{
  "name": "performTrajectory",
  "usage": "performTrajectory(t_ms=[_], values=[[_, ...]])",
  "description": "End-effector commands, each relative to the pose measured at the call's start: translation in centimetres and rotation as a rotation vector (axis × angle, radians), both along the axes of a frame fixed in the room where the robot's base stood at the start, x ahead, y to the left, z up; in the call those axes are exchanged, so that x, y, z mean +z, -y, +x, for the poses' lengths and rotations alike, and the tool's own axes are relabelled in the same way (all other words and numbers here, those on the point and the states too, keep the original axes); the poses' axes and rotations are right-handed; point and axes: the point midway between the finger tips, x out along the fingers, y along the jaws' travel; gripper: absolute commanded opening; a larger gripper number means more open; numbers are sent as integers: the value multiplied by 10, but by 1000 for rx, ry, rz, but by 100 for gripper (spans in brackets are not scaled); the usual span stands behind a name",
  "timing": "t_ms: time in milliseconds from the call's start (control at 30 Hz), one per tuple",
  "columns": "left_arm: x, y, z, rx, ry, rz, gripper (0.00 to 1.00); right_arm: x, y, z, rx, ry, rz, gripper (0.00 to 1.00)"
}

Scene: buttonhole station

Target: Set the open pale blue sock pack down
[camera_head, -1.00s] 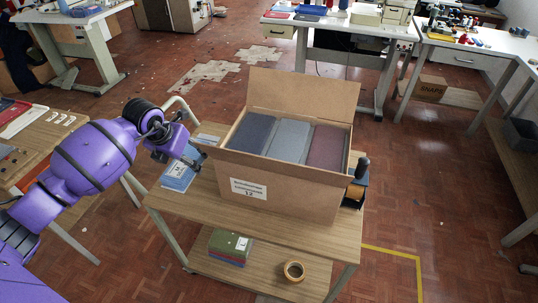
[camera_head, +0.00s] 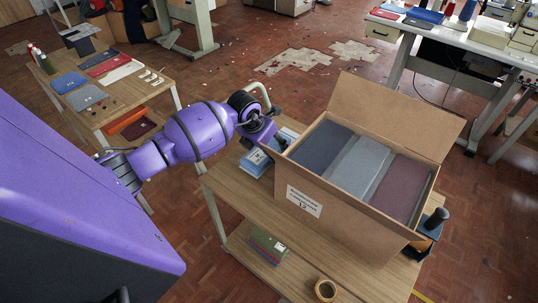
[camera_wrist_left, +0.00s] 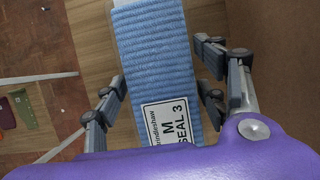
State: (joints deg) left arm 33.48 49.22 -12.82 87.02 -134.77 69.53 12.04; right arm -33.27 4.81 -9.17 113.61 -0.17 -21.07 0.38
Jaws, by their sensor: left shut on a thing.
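The pale blue sock pack (camera_wrist_left: 158,50), ribbed with a white label reading "M SEAL 3", lies between the fingers of my left gripper (camera_wrist_left: 160,92) in the left wrist view. The gripper is shut on it. In the head view my left gripper (camera_head: 273,146) is at the table's left end, beside the open carton. I cannot tell whether the held pack touches the table (camera_head: 243,196). My right gripper is out of view.
The open cardboard carton (camera_head: 333,207) holds dark blue, grey-blue and maroon packs and fills most of the tabletop. A black-handled tool (camera_head: 434,222) stands at its right. Another table (camera_head: 120,100) stands at left.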

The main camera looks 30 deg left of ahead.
Motion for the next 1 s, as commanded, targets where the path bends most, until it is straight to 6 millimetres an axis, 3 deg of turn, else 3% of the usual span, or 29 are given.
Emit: performTrajectory(t_ms=[233,600,633,700,767,1000], values=[[-33,1,0,1,-2,-2,31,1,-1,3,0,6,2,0],[-39,0,-1,0,-1,0,31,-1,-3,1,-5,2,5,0],[-39,0,-1,0,-2,0,68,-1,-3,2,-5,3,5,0],[-38,0,-1,0,-1,0,78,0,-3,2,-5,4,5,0],[-38,0,-1,0,-1,0,85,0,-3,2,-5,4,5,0],[-38,0,-1,0,-1,0,85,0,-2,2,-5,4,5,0]])
